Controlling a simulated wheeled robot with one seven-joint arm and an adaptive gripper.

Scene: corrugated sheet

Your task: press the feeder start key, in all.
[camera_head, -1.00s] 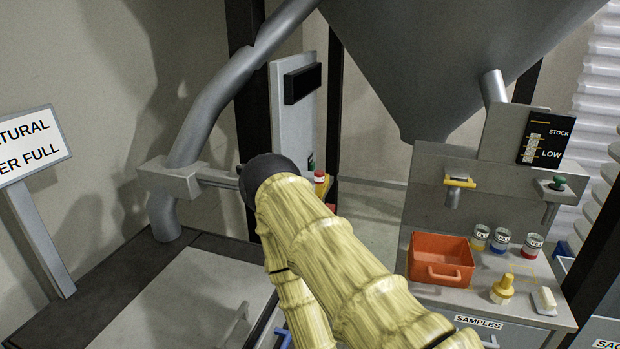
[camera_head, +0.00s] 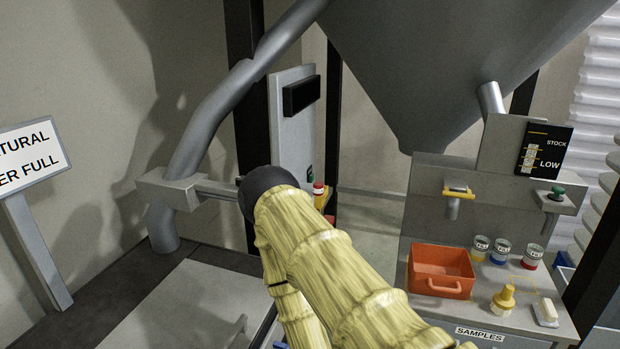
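A grey upright control panel (camera_head: 289,130) with a black display (camera_head: 301,94) stands on a dark post left of centre. A small green key (camera_head: 310,173) shows low on its right side; I cannot read any label on it. A red-topped part (camera_head: 318,188) with a yellow body sits just below and right of the green key. My arm, in a yellow sleeve with a dark rounded joint, rises from the bottom centre in front of the panel's lower part. The joint hides some of that area. My gripper is not visible.
A grey hopper (camera_head: 430,60) hangs above. A grey pipe (camera_head: 215,105) and a white sign (camera_head: 30,157) are at left.

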